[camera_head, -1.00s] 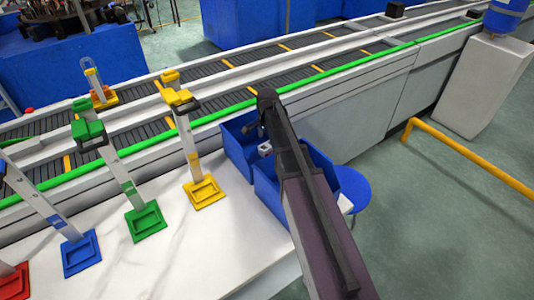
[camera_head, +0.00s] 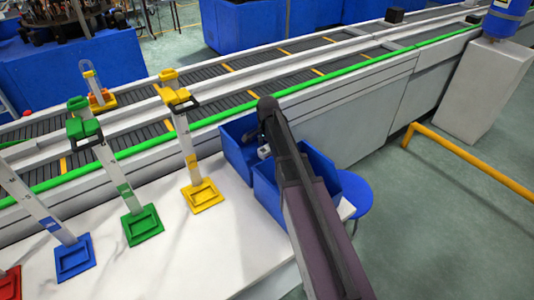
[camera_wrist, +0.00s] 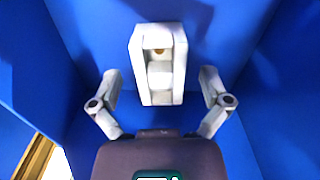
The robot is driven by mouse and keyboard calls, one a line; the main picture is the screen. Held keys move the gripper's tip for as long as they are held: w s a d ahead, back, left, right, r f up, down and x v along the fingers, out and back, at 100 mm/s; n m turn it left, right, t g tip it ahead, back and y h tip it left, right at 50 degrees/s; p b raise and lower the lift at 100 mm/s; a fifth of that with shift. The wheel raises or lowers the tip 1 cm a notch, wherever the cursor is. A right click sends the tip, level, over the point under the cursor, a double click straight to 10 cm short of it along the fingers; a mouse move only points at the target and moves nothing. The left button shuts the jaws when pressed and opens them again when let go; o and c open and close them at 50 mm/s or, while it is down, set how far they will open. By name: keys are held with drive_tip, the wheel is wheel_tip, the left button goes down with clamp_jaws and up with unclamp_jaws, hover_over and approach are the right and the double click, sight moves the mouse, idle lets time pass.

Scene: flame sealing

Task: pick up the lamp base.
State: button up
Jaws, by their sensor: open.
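The lamp base (camera_wrist: 158,90) is a white block with a recessed middle and a small brass-coloured spot, seen in the wrist view inside a blue bin. My gripper (camera_wrist: 159,73) is open, with one grey finger on each side of the block and a visible gap on both sides. The fingers appear not to touch it. In the head view my arm hides most of the gripper and the bin inside. A small whitish piece shows beside the arm there, too small to identify.
Blue bins (camera_head: 237,152) stand at the table's right end, their walls close around my gripper. Upright stands with yellow (camera_head: 202,196), green (camera_head: 142,225), blue (camera_head: 75,260) and red feet are to the left. A conveyor (camera_head: 225,85) runs behind; a blue round stool (camera_head: 356,190) is right.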

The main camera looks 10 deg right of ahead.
sight(268, 148)
drive_tip(key=c, duration=1.2)
drive_tip(key=shift+c, duration=0.2)
drive_tip(key=shift+r+p, duration=0.25)
drive_tip(key=shift+p, duration=0.05)
wheel_tip(268, 148, up, 10)
drive_tip(key=p, duration=0.9)
drive_tip(key=shift+f, duration=0.25)
